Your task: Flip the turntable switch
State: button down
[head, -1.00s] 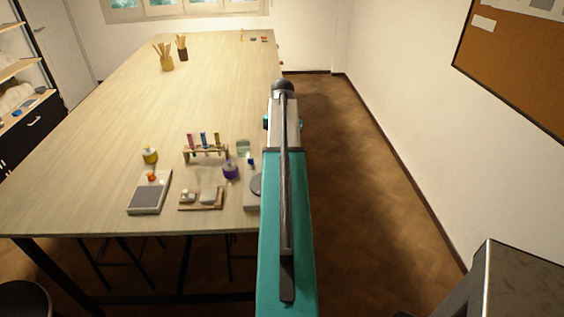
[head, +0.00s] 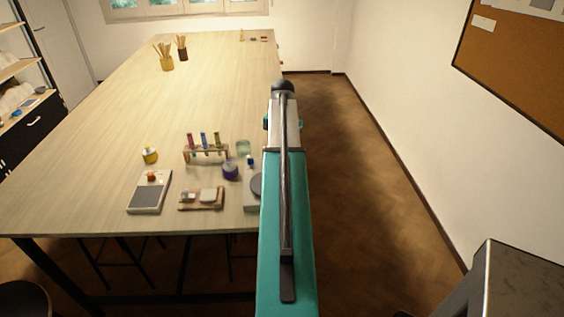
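A pale device with a dark grey round disc (head: 256,185), which looks like the turntable, stands near the table's front right corner. My teal arm covers its right part, and I cannot make out a switch on it. My arm reaches forward along the right edge of the table. My gripper cannot be seen; the arm hides whatever is beyond its dark rounded far end.
On the wooden table (head: 150,110), left of the disc, are a grey-topped device (head: 147,198), a small board with blocks (head: 200,198), a purple-banded jar (head: 230,170), a yellow jar (head: 150,155) and a tube rack (head: 206,155). The table's middle is clear. A corkboard (head: 525,75) hangs at right.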

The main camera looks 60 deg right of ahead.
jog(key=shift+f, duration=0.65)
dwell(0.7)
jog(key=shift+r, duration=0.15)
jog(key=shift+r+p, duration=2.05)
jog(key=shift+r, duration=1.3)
